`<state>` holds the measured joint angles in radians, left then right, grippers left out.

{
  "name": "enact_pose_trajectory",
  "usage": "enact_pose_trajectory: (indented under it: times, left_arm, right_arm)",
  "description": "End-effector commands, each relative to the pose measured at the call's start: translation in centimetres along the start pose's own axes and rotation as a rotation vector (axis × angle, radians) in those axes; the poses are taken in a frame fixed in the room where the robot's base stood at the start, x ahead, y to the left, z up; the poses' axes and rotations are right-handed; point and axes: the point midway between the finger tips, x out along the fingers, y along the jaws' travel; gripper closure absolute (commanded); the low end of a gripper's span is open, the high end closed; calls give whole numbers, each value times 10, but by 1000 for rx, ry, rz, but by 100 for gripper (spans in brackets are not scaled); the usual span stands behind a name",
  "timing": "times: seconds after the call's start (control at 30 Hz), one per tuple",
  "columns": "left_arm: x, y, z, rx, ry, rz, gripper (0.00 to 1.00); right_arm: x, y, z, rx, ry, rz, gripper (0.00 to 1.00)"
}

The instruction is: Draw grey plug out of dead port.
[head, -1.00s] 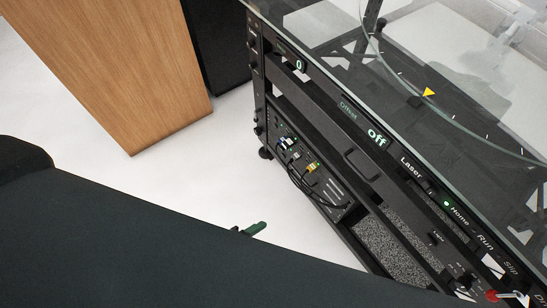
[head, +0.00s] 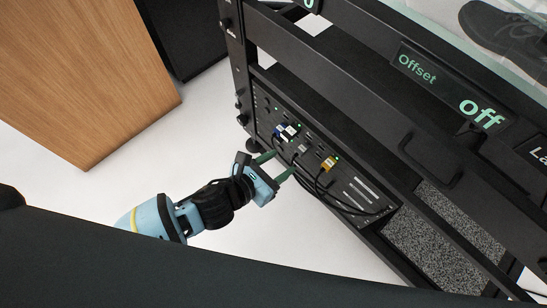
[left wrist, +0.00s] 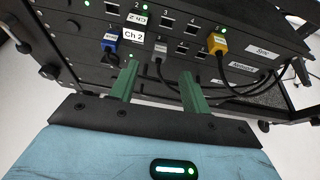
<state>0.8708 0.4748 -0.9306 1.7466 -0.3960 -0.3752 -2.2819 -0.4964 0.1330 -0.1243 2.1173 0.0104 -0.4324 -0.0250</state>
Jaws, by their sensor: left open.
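The grey plug (left wrist: 160,44) sits in a port of the black panel (head: 345,183), with a dark cable hanging from it. It also shows small in the head view (head: 302,149). A blue plug (left wrist: 110,40) is in a port to its left and a yellow plug (left wrist: 217,43) in one to its right. My left gripper (head: 274,166) is open in front of the panel. In the left wrist view its green fingers (left wrist: 160,76) stand apart on either side of the grey plug's cable, short of the plug. My right gripper is not in view.
A wooden block (head: 85,70) stands at left; white floor (head: 130,175) is clear between.

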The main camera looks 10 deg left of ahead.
Motion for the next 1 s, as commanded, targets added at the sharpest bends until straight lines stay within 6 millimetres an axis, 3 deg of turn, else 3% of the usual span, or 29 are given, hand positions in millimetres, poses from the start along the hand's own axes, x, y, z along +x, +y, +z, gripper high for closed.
enact_pose_trajectory:
  times: [0.27,0.7,1.0]
  left_arm:
    - [5,1,1,14,-3,0,53]
    - [62,0,-1,9,-1,-1,53]
    - [79,0,1,10,-1,-1,53]
  right_arm:
    - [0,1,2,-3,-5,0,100]
    - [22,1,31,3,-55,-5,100]
    - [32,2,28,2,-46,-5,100]
